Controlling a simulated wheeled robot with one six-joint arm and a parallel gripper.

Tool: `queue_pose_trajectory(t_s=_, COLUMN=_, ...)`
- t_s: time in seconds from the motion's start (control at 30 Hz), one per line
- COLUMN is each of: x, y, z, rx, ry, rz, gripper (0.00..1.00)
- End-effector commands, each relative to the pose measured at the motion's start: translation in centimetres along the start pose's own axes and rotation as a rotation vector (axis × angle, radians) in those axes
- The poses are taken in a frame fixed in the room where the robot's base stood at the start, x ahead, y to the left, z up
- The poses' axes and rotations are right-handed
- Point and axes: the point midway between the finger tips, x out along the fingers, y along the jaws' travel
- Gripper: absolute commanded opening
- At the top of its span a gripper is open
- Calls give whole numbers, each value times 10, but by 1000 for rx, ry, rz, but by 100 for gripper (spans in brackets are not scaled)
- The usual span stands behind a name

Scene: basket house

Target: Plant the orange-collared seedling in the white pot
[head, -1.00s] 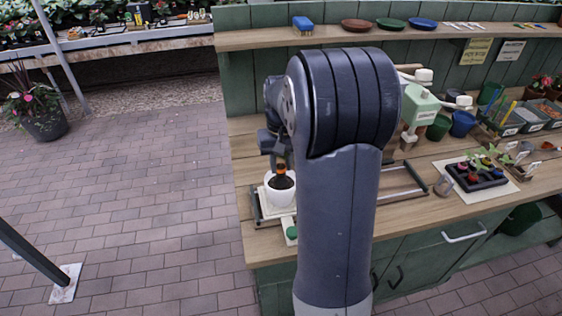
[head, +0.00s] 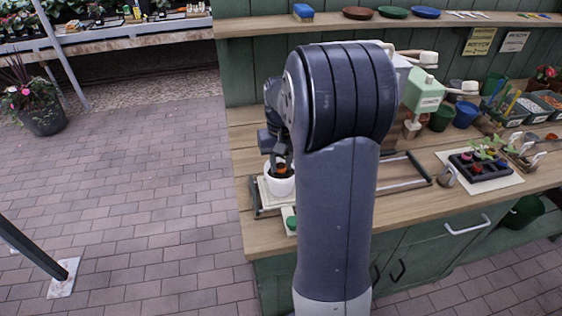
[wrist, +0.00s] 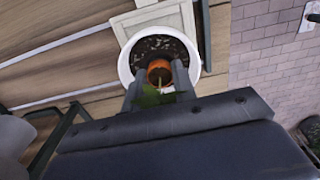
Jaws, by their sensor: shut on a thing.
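The white pot (head: 280,187) stands on a pale tile in a tray at the bench's left end. The wrist view shows the pot (wrist: 126,62) from above, with dark soil inside. The orange-collared seedling (head: 281,170) is at the pot's mouth, and its orange collar shows over the soil in the wrist view (wrist: 158,66). My gripper (wrist: 158,82) is shut on the seedling, one finger on each side. Green leaves show between the fingers. Whether the seedling's base is in the soil is hidden. My arm hides part of the bench.
The metal-framed tray (head: 262,212) has a green button (head: 291,223) in front. Open paving lies left.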

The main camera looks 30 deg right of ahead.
Motion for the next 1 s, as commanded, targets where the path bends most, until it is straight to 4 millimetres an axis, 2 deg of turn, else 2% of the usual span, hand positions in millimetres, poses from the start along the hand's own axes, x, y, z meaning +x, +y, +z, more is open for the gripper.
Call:
queue_pose_trajectory(t_s=0.13, x=0, y=0, z=0, rx=0, ry=0, rz=0, gripper=5)
queue_pose_trajectory(t_s=0.17, x=0, y=0, z=0, rx=0, ry=0, rz=0, gripper=27)
queue_pose_trajectory(t_s=0.47, x=0, y=0, z=0, rx=0, ry=0, rz=0, gripper=51)
queue_pose_trajectory(t_s=0.77, x=-4, y=0, z=0, rx=0, ry=1, rz=0, gripper=52)
queue_pose_trajectory(t_s=0.87, x=-16, y=0, z=-1, rx=0, ry=4, rz=0, gripper=52)
queue_pose_trajectory(t_s=1.0, x=-43, y=0, z=-1, rx=0, ry=6, rz=1, gripper=52)
